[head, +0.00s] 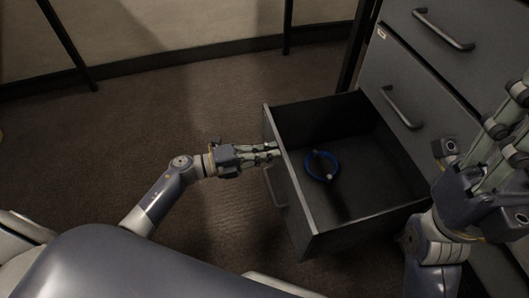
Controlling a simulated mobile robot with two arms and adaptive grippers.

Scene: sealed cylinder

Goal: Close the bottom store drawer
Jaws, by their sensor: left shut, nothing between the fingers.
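The bottom drawer (375,207) of a dark grey cabinet is pulled well out, with its open top showing. A blue ring-shaped object (322,167) lies on its floor. My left gripper (277,150) is shut and empty, with its fingertips at the upper edge of the drawer's front panel; I cannot tell whether they touch it. The drawer's handle (279,188) is just below the fingers. My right gripper (507,128) is at the right edge, in front of the cabinet, and is partly cut off; its fingers look spread apart.
Two upper drawers, with handles (402,107) and (443,29), are shut. Brown carpet (180,110) to the left of the drawer is clear. A wall with dark frame posts runs along the back.

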